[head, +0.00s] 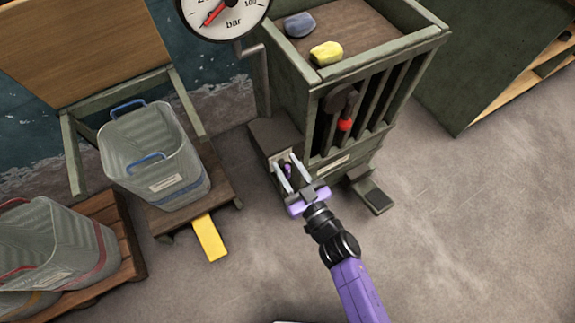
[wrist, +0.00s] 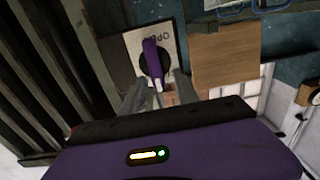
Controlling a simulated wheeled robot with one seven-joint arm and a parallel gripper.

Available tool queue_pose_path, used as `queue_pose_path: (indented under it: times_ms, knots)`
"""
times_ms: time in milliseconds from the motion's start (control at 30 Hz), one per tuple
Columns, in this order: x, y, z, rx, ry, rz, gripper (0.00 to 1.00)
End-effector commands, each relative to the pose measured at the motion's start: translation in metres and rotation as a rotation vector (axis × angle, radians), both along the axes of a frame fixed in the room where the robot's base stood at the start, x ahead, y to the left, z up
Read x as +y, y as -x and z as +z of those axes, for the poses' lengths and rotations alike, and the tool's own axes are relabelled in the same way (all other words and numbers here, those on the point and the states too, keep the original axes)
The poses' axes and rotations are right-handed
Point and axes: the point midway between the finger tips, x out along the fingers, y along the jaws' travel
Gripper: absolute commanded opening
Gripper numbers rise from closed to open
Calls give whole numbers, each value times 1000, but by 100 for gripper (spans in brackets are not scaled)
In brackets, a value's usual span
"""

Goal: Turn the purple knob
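The purple knob (wrist: 151,58) is a long handle on a black round base, on a pale plate with partly hidden dark lettering. In the head view the knob (head: 288,168) shows as a small purple patch between my fingers, at the low box beside the green slatted bin. My gripper (head: 287,164) points at it with its two fingers apart. In the wrist view my gripper (wrist: 160,82) is open, one finger on each side of the knob's near end. I cannot tell whether either finger touches it.
The green slatted bin (head: 338,75) stands close by, with a red-tipped black lever (head: 345,124) on its front and a pedal (head: 377,200) below. A pressure gauge (head: 222,14) rises behind. A grey tub (head: 153,155) stands left. Floor at right is clear.

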Motion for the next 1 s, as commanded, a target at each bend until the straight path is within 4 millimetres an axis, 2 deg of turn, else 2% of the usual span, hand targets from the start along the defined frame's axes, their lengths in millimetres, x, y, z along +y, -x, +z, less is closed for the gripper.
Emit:
queue_pose_path:
  times_ms: [33,200,667,1000]
  knots:
    - [0,0,0,0,0,0,30]
    - [0,0,0,0,0,0,0]
    - [0,2,-4,-13,33,-2,0]
    - [4,6,-9,-130,217,-2,0]
